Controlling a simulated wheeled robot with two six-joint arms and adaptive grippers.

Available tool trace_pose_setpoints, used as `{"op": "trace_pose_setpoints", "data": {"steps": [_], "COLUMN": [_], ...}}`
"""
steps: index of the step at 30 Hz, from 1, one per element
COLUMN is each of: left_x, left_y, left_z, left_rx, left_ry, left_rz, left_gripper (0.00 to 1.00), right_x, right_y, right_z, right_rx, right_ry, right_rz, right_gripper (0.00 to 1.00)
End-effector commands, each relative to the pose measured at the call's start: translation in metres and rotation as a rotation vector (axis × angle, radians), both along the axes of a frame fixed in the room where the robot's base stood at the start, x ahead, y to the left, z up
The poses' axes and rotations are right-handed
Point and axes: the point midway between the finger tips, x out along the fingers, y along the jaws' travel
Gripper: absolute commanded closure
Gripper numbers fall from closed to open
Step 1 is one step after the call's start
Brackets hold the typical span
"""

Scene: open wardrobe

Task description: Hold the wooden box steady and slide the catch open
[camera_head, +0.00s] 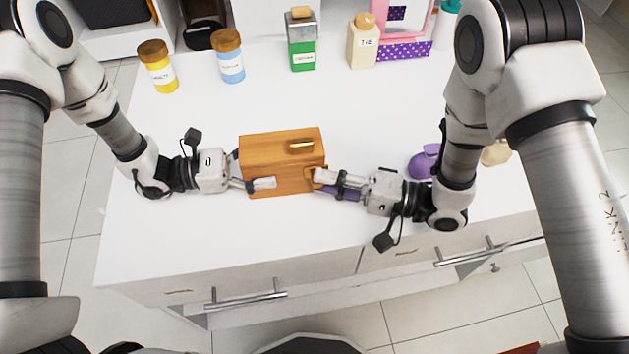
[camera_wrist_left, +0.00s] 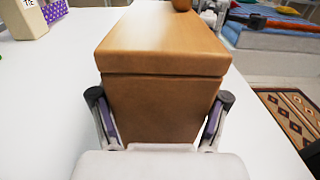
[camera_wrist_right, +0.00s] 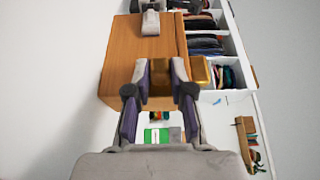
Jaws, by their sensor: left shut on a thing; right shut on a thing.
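The wooden box (camera_head: 262,153) sits on the white table, its lid closed with a brass handle (camera_head: 301,145) on top. My left gripper (camera_head: 250,170) is shut on the box's left end. In the left wrist view, its fingers lie on both sides of the box (camera_wrist_left: 150,105). My right gripper (camera_head: 318,182) is shut on the brass catch (camera_head: 310,174) at the box's right end. In the right wrist view, the catch (camera_wrist_right: 160,78) shows between the fingers, which partly hide it. The lid handle (camera_wrist_right: 200,72) shows beside it.
Behind the box stand a yellow jar (camera_head: 160,72), a blue jar (camera_head: 231,66), a green-bottomed bottle (camera_head: 302,50) and a cream bottle (camera_head: 362,45). A purple round object (camera_head: 422,163) lies close to my right arm. The tabletop in front of the box is clear.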

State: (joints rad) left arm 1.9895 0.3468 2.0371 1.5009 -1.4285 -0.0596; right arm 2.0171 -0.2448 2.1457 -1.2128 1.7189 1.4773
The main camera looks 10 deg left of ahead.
Motion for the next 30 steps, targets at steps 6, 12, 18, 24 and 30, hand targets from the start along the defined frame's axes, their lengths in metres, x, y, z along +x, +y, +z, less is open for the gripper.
{"op": "trace_pose_setpoints", "data": {"steps": [6,12,18,24,30], "left_x": [0.0,0.0,0.0,0.0,0.0], "left_y": [0.0,0.001,0.0,0.0,0.0], "left_z": [0.0,0.0,0.0,0.0,0.0], "left_rx": [0.0,0.0,0.0,0.001,0.001], "left_ry": [0.0,0.0,0.0,0.0,0.001], "left_rz": [0.002,0.002,0.001,0.0,0.0], "left_gripper": [0.53,0.53,0.53,0.53,0.53], "right_x": [0.001,0.001,0.001,0.001,-0.001], "right_y": [-0.004,-0.004,-0.004,-0.004,-0.026], "right_z": [0.0,0.0,0.0,0.0,0.0], "right_rx": [0.0,0.0,0.0,0.0,0.002], "right_ry": [-0.001,0.0,-0.001,0.0,0.002], "right_rz": [-0.002,-0.003,-0.001,-0.001,-0.008], "right_gripper": [1.0,0.52,0.52,0.52,0.52]}}
